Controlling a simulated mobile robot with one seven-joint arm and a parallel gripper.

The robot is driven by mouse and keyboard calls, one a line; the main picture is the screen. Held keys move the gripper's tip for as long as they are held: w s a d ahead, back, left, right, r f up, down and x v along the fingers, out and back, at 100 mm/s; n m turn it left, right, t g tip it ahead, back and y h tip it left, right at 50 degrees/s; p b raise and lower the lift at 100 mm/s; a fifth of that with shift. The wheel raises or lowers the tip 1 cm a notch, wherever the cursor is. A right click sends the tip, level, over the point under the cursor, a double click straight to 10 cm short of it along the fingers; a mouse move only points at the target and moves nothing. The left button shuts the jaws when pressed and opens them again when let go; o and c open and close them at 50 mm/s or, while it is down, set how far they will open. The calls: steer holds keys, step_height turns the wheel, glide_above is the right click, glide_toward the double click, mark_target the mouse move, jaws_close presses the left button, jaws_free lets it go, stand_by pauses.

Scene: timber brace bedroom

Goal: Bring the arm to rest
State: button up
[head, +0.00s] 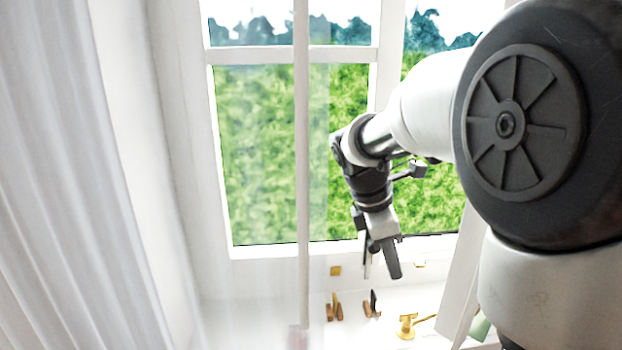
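My gripper (381,271) hangs at the end of my arm, in front of the window and above the sill. It points downward, slightly tilted. Its two fingers are apart, with nothing visible between them. My arm reaches in from the right side of the head view, bent down at the wrist. The gripper appears clear of the sill and the small items below it, though its exact distance from the glass cannot be told.
The window (265,150) fills the middle, with a pale upright bar (302,140) left of my gripper. White curtains (60,190) hang at left. On the sill (250,312) are small brown-and-dark items (334,308) and a brass handle-like piece (407,326).

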steer(key=s+a+r+m+t+y, duration=0.2)
steer(key=s+m, duration=0.6)
steer(key=s, duration=0.1)
steer(key=s+a+r+m+t+y, duration=0.1)
steer(key=s+a+r+m+t, duration=0.1)
steer(key=s+m, duration=0.7)
steer(key=shift+s+a+r+t+y, duration=0.15)
steer(key=shift+s+a+t+y, duration=0.2)
steer(key=shift+s+a, duration=0.4)
